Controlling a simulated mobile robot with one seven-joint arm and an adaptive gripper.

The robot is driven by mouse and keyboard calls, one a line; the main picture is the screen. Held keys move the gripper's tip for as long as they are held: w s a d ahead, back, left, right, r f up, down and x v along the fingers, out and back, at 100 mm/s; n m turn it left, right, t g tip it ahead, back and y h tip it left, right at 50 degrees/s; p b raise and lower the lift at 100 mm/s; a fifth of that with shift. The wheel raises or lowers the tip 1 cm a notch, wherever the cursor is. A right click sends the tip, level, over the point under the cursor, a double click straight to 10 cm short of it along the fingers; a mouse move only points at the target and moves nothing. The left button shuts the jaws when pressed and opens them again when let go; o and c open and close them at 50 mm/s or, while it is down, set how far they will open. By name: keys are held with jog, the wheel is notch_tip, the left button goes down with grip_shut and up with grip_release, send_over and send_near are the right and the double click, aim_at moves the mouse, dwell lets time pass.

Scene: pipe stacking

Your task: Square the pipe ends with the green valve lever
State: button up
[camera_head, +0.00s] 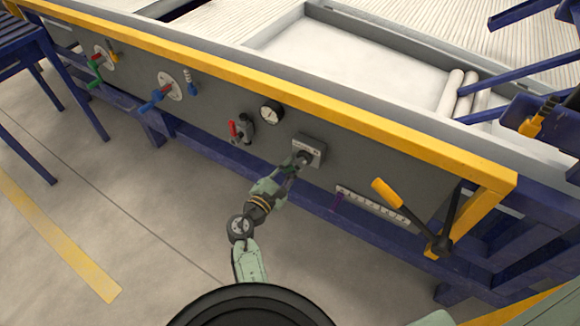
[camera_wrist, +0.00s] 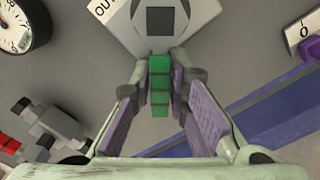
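The green lever (camera_wrist: 160,75) shows in the wrist view, in front of a pale grey box with a dark square knob and a partly cut-off label starting "OUT". My gripper (camera_wrist: 160,88) has one purple-padded finger on each side of the lever. The fingertips look closed onto it, with little or no gap. In the head view my gripper (camera_head: 295,163) reaches the grey box (camera_head: 311,149) on the panel, and the lever is hidden there. Another valve with a green handle (camera_head: 95,84) and a red one sits at the panel's far left.
A red-handled valve (camera_head: 235,129) and a round gauge (camera_head: 271,113) are left of the box. A blue-handled valve (camera_head: 158,97) is farther left. A purple lever (camera_head: 337,203) and a yellow-handled lever (camera_head: 386,193) are to the right. A yellow rail (camera_head: 330,98) runs above the panel.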

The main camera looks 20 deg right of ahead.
grip_shut()
dwell(0.3)
